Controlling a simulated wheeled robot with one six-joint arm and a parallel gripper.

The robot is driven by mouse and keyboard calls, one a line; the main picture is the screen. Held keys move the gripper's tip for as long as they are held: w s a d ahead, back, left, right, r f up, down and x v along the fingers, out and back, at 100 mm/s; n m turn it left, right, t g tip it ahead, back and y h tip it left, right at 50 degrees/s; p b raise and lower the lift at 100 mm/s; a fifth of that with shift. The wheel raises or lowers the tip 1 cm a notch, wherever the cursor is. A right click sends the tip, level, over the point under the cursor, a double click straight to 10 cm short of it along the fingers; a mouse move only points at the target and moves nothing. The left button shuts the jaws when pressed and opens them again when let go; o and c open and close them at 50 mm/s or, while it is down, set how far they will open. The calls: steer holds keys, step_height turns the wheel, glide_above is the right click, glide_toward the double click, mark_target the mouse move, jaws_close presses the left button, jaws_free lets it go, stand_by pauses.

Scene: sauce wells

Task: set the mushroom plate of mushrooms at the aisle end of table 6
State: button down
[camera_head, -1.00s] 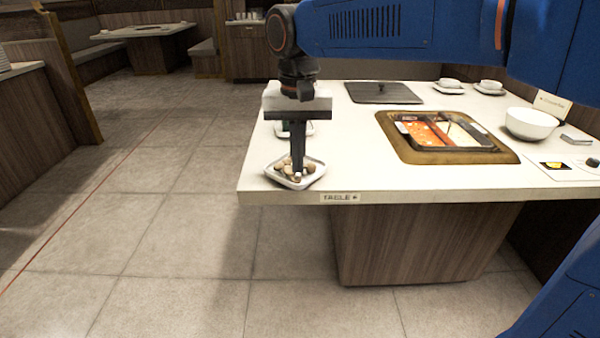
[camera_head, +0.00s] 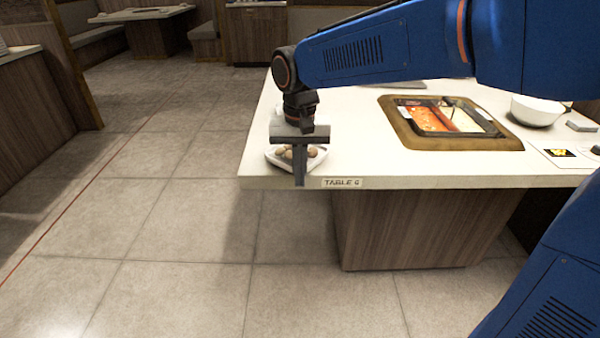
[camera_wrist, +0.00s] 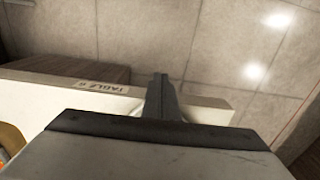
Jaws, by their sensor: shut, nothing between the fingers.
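The mushroom plate (camera_head: 271,155), a small white dish with brown and pale mushrooms (camera_head: 313,152), rests on table 6 (camera_head: 365,160) at its front left corner, left of the "TABLE 6" label (camera_head: 342,183). My gripper (camera_head: 300,184) points down in front of the plate and hides its middle. Its fingers are together with nothing between them, and the tips show against the table's front edge. In the wrist view the shut fingers (camera_wrist: 160,80) reach across the table edge by the label (camera_wrist: 95,86).
A hot pot with red and pale broth (camera_head: 432,118) is set into the table, with a white bowl (camera_head: 537,110) to its right. Tiled floor (camera_head: 185,220) lies open on the left. A wooden counter (camera_head: 38,100) stands at the far left.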

steer(key=shift+w, duration=0.9)
steer(key=shift+w, duration=0.1)
steer(key=w, duration=0.3)
steer(key=shift+w, duration=0.15)
steer(key=shift+d, duration=0.1)
